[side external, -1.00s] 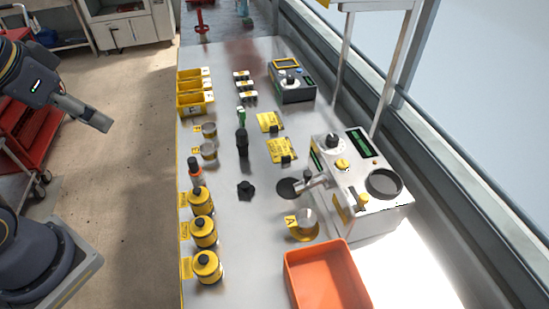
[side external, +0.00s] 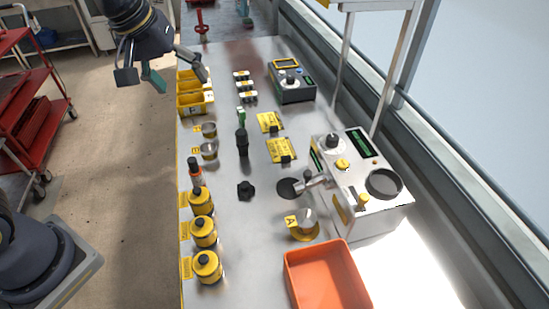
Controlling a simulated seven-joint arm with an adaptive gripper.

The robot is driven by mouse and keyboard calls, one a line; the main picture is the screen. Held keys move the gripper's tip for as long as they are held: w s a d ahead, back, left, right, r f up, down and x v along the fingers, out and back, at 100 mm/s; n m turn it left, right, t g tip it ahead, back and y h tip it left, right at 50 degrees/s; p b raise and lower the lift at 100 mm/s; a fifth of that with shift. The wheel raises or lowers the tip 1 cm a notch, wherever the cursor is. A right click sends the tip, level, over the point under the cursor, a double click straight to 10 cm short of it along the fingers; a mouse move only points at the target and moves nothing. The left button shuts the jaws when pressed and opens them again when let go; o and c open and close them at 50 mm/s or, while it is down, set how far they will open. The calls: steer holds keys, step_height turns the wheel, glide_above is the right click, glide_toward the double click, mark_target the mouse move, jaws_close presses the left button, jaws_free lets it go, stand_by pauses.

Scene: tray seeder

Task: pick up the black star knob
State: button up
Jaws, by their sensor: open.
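The black star knob (side external: 246,189) lies loose on the grey metal bench (side external: 262,228), near the middle, with clear space around it. My gripper (side external: 180,77) is open and empty in the upper left. It is raised at the bench's left edge, close to the yellow bins, well behind and to the left of the knob. Nothing hides the knob.
Yellow bins (side external: 193,104) and several yellow-labelled jars (side external: 204,233) line the left edge. A dark upright bottle (side external: 242,143) stands behind the knob. A white machine (side external: 363,196) and an orange tray (side external: 326,277) are to the right. The bench in front of the knob is clear.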

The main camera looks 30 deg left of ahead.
steer(key=w+d+f+g, duration=0.2)
steer(key=w+d+f, duration=0.25)
steer(key=f, duration=0.25)
steer(key=m+g+y, duration=0.1)
steer(key=m, duration=0.1)
glide_toward(245, 184)
step_height(245, 184, down, 4)
steer(key=shift+w+a+f, duration=0.1)
steer(key=shift+w, duration=0.1)
steer(key=shift+w+f, duration=0.15)
steer(key=shift+f, duration=0.85)
steer(key=shift+w+f, duration=0.2)
steer(key=shift+f, duration=0.75)
steer(key=shift+w+f, duration=0.15)
steer(key=shift+f, duration=0.85)
steer(key=c, duration=1.2)
steer(key=shift+r, duration=0.1)
steer(key=shift+c, duration=0.2)
